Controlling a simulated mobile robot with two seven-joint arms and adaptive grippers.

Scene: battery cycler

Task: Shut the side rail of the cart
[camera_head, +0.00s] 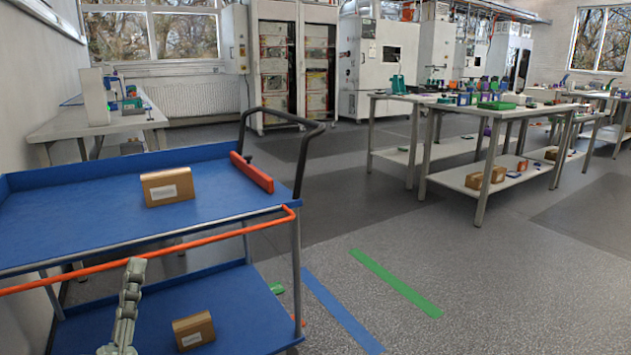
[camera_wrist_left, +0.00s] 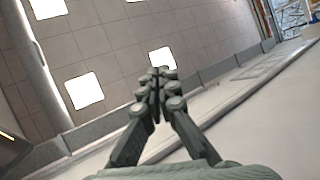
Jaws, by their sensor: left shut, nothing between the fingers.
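The cart (camera_head: 80,228) has two blue trays and stands at the left of the head view. Its orange side rail (camera_head: 200,242) runs along the near side, close to the top tray's edge, and bends at its right end by the corner post. I cannot tell whether the rail is latched. My left gripper (camera_head: 136,264) points upward in front of the near side, its fingertips close to the rail in the picture; I cannot tell whether they touch it. In the left wrist view its fingers (camera_wrist_left: 155,86) are together with nothing between them. My right gripper is not in view.
A cardboard box (camera_head: 168,187) and a red bar (camera_head: 252,173) are on the top tray. Another box (camera_head: 194,330) is on the lower tray. A black handle (camera_head: 305,145) rises at the cart's right end. The floor (camera_head: 480,285) to the right is open before the workbenches.

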